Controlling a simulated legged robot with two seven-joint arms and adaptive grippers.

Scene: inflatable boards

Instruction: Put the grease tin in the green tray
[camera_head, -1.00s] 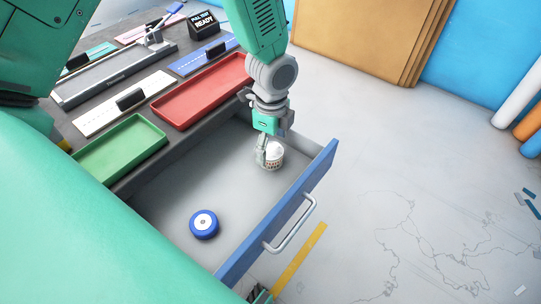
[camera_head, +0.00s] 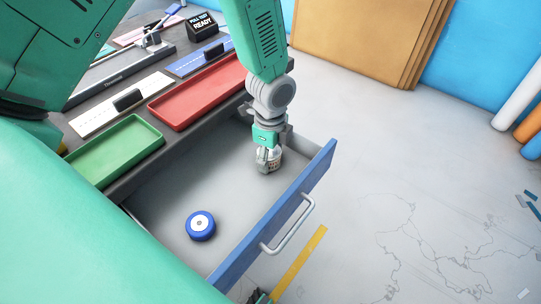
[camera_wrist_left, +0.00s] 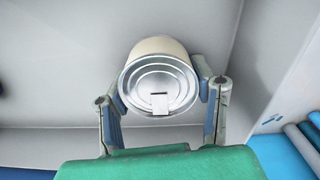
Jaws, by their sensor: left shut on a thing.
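The tin (camera_head: 275,163), pale sided with a silver lid, is inside the open drawer at its far end; no label can be read. My left gripper (camera_head: 268,159) is shut on it from above, and its fingers hide part of the side. In the left wrist view the ringed metal lid (camera_wrist_left: 160,82) sits between the two fingers. I cannot tell whether the tin touches the drawer floor. The green tray (camera_head: 115,150) is empty, on the dark bench top left of the drawer.
A blue round object with a white centre (camera_head: 201,225) lies in the drawer. The drawer's blue front (camera_head: 270,225) and handle stand at the right. An empty red tray (camera_head: 198,92) is beside the green one, with white and blue panels beyond. The drawer middle is clear.

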